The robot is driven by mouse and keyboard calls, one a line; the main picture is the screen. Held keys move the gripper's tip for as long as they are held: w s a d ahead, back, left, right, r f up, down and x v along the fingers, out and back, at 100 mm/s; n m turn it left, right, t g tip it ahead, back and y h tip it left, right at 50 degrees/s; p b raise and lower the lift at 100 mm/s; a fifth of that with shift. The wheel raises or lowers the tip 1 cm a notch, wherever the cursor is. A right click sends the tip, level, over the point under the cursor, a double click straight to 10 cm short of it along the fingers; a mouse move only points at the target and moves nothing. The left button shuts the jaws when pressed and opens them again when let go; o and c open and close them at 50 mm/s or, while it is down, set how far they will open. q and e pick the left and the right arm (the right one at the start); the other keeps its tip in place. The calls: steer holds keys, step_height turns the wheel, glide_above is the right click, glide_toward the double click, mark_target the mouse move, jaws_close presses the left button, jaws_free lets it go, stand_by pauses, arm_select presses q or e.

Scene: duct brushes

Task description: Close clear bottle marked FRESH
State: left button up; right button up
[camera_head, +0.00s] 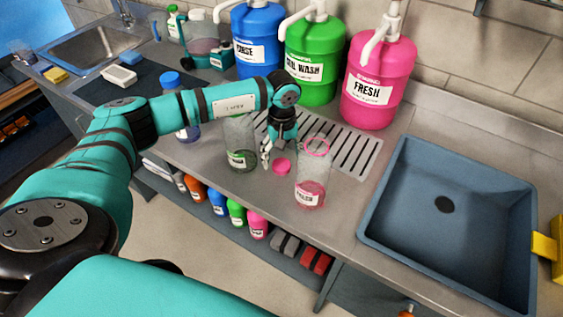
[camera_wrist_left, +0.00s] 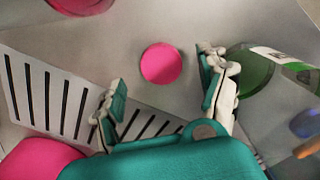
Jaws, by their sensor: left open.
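The clear bottle marked FRESH (camera_head: 311,180) stands upright on the counter with some pink liquid in it and a pink rim at its open top. A pink cap (camera_head: 281,166) lies on the counter just left of it; it also shows in the left wrist view (camera_wrist_left: 161,64). My left gripper (camera_head: 268,153) is above the counter near the cap, between the FRESH bottle and a clear bottle with green liquid (camera_head: 241,150). In the left wrist view the gripper (camera_wrist_left: 165,95) is open and empty, with the cap beyond its fingertips. My right gripper is not seen.
Large blue (camera_head: 257,42), green (camera_head: 315,62) and pink (camera_head: 378,82) pump containers stand along the wall. A slotted drain plate (camera_head: 350,152) lies before them. A blue-grey sink (camera_head: 445,215) is at right.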

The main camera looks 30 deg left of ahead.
mark_target(281, 166)
arm_select(q)
steer(key=shift+s+f, duration=0.1)
steer(key=shift+f, duration=1.3)
steer(key=c, duration=0.8)
